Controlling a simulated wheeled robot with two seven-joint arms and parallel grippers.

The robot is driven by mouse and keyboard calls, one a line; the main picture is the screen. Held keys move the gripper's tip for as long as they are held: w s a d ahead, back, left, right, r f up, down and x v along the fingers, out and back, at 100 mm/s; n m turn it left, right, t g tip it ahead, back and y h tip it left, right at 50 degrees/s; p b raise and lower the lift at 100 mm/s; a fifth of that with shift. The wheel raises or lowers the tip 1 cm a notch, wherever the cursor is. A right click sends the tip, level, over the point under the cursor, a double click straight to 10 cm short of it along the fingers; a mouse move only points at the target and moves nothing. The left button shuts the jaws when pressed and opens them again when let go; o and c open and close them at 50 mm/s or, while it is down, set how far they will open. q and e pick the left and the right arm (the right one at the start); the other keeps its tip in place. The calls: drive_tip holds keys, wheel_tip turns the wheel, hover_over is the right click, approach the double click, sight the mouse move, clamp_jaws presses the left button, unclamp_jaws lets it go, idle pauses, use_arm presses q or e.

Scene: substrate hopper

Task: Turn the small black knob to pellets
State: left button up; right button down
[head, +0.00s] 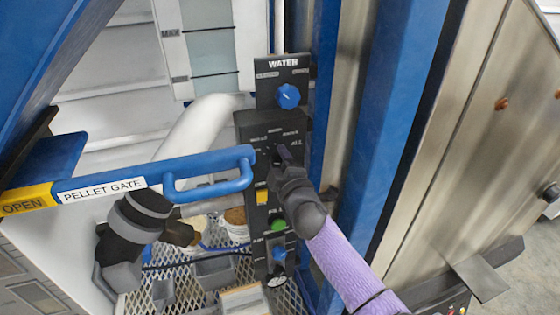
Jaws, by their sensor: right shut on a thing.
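The black control panel (247,128) stands upright in the middle of the head view. My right gripper (284,153) reaches up to its upper section from the lower right and is shut on the small black knob. The gripper hides most of the knob, so its pointer direction cannot be told. Small white labels ring the knob; one to the right seems to read "ALL", the others are too small to read. My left gripper (184,233) is at the lower left, below the pellet gate handle, well apart from the knob. Its fingers are not clear.
Above is a blue knob (288,96) under a "WATER" label. Below are a yellow button (262,196), a green knob (278,224) and a gauge (277,280). The blue pellet gate handle (212,186) juts in from the left. A blue post (385,130) stands close on the right.

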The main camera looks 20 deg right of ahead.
drive_tip(key=shift+n, duration=0.6)
drive_tip(key=shift+c, duration=0.5)
unclamp_jaws()
